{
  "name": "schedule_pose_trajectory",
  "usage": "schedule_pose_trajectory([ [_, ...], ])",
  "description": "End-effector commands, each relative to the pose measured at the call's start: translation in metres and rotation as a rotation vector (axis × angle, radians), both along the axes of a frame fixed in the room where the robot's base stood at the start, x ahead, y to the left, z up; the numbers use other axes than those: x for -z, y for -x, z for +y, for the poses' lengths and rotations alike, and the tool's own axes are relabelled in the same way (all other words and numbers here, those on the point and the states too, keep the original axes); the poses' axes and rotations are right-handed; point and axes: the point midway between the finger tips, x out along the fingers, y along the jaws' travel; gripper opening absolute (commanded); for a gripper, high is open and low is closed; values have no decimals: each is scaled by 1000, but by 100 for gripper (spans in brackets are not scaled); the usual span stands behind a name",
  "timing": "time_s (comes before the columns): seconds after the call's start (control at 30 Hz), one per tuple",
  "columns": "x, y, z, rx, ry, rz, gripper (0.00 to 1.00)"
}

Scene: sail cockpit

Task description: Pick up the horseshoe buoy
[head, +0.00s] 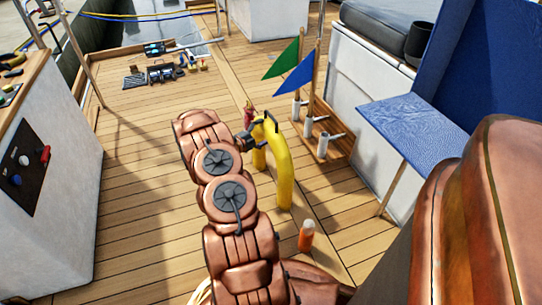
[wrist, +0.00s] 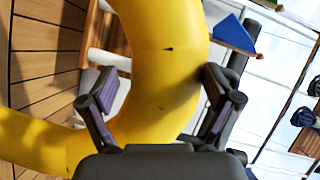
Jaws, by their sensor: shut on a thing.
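The yellow horseshoe buoy (head: 284,172) is upright in the middle of the head view, its curved top uppermost and its arms pointing down. My gripper (head: 256,132) is at the top of its curve, partly hidden behind my copper arm. In the wrist view the buoy (wrist: 160,75) fills the space between the two fingers of my gripper (wrist: 162,95), one finger on each side. The gripper is shut on the buoy. I cannot tell whether the buoy's lower ends touch the deck.
A wooden rack (head: 325,150) with white tubes, a green flag (head: 283,60) and a blue flag (head: 294,79) stands just right of the buoy. An orange cylinder (head: 306,236) stands on the deck in front. A blue-topped table (head: 415,128) is at right. Tools (head: 165,73) lie at back left. Deck at left is clear.

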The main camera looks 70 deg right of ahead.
Motion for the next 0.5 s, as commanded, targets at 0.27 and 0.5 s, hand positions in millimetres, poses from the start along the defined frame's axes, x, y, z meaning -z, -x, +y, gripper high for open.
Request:
schedule_pose_trajectory([
  [0.27, 1, 0, 0, 0, -2, 0, 20],
  [0.5, -14, 0, 0, 0, -1, 2, 19],
])
